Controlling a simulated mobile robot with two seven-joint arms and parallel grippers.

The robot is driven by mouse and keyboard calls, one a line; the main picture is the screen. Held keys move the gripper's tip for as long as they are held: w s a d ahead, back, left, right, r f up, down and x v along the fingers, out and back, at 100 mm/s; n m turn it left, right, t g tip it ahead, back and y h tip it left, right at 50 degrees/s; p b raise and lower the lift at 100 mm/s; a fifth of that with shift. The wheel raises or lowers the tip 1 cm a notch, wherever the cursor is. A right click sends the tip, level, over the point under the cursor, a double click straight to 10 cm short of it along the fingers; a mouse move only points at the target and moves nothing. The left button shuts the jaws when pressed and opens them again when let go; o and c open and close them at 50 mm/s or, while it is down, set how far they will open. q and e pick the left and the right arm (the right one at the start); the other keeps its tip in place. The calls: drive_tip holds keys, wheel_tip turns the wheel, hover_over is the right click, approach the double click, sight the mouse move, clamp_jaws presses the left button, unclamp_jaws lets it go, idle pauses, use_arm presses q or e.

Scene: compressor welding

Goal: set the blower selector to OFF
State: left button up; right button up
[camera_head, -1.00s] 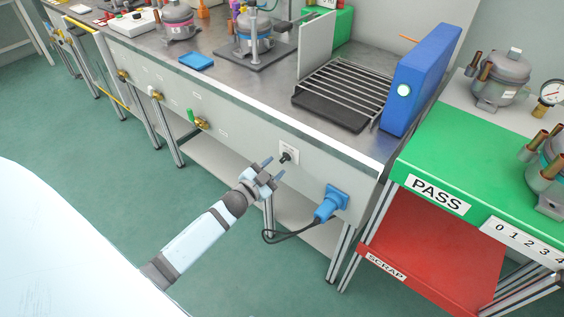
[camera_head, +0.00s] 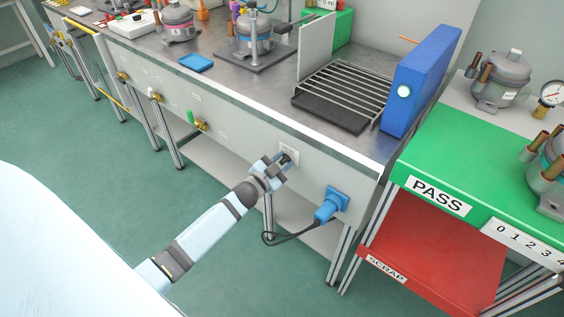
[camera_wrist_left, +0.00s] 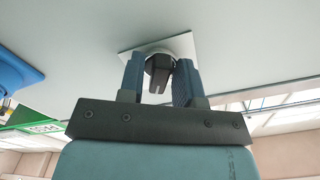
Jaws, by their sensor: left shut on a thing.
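The blower selector is a dark knob on a pale square plate (camera_head: 291,150) on the bench's front panel. In the left wrist view the knob (camera_wrist_left: 158,72) sits between the two blue-grey fingers, with its plate (camera_wrist_left: 185,46) behind. My left gripper (camera_head: 282,162) is at the knob in the head view, and it also shows in the left wrist view (camera_wrist_left: 159,82). It is shut on the knob. The fingers hide part of the knob, and the plate's markings are not readable. My right gripper is not in view.
A blue plug and socket (camera_head: 333,203) with a black cable are on the panel right of the selector. Brass valves (camera_head: 201,126) are to its left. A grille (camera_head: 345,88) and a blue box (camera_head: 420,80) stand on the bench above. The green PASS shelf (camera_head: 450,165) is at right.

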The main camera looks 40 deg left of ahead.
use_arm(q)
drive_tip(key=shift+r, duration=0.1)
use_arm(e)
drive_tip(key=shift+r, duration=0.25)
use_arm(q)
drive_tip(key=n+p, duration=0.3)
drive_tip(key=shift+r, duration=0.1)
drive_tip(key=n+p, duration=0.3)
drive_tip(key=n, duration=0.1)
drive_tip(key=shift+d+n, duration=0.1)
drive_tip(key=shift+n, duration=0.2)
drive_tip(key=shift+n+p, duration=0.6)
drive_tip(key=shift+n, duration=0.5)
drive_tip(key=shift+f+n, duration=0.2)
drive_tip(key=shift+n, duration=0.5)
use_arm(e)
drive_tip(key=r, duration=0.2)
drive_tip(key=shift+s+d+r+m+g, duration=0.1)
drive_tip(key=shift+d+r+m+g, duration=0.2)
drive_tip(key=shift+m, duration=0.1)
use_arm(q)
drive_tip(key=shift+n+p, duration=0.3)
drive_tip(key=shift+n, duration=0.1)
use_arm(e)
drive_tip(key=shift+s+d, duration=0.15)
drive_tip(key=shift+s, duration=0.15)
use_arm(q)
drive_tip(key=o, duration=0.6)
